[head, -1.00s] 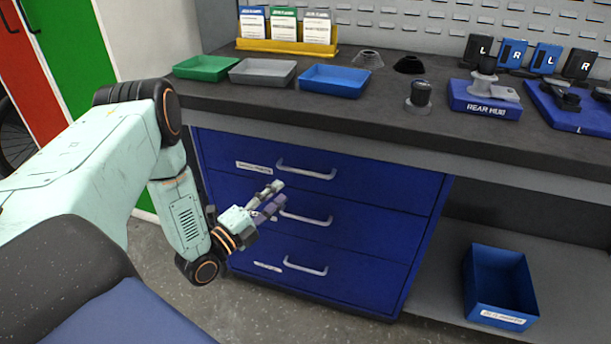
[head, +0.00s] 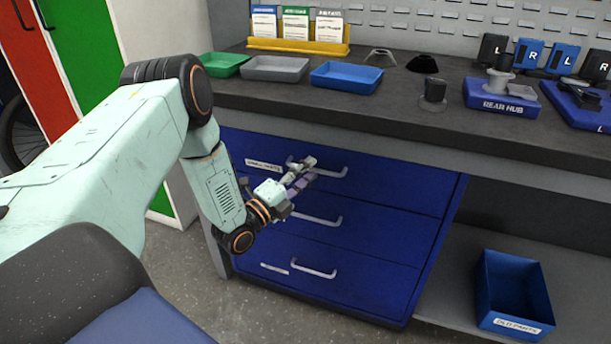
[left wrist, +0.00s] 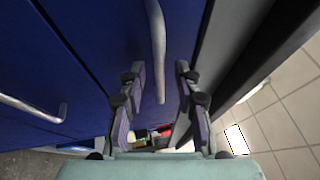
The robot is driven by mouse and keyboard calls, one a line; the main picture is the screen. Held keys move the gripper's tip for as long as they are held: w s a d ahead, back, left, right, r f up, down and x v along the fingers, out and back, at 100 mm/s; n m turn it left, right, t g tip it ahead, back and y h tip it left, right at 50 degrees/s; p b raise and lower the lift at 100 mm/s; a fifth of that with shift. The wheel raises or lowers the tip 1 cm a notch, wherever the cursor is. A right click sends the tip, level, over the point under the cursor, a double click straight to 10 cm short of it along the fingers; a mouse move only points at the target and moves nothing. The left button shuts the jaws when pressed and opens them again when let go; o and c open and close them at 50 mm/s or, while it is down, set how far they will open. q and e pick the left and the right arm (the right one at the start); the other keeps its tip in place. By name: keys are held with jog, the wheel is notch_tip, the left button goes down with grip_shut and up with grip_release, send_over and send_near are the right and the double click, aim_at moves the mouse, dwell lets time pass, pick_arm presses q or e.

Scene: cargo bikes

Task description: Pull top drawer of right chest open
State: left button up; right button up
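The blue chest under the bench has three drawers. The top drawer (head: 405,192) is closed, and its grey bar handle (head: 335,174) is partly hidden behind my left gripper (head: 307,170). In the left wrist view, the fingers of my left gripper (left wrist: 160,68) are spread apart. The top handle (left wrist: 157,35) runs between them, with its near end showing in the gap. I see no finger closed on it. My right gripper is not in view.
The middle handle (head: 318,219) and bottom handle (head: 313,270) sit below. The bench top (head: 400,110) overhangs the chest and carries green, grey and blue trays (head: 346,77). A blue bin (head: 513,295) stands right of the chest. Floor in front is clear.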

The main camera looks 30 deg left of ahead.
pick_arm(q)
grip_shut()
dwell(0.8)
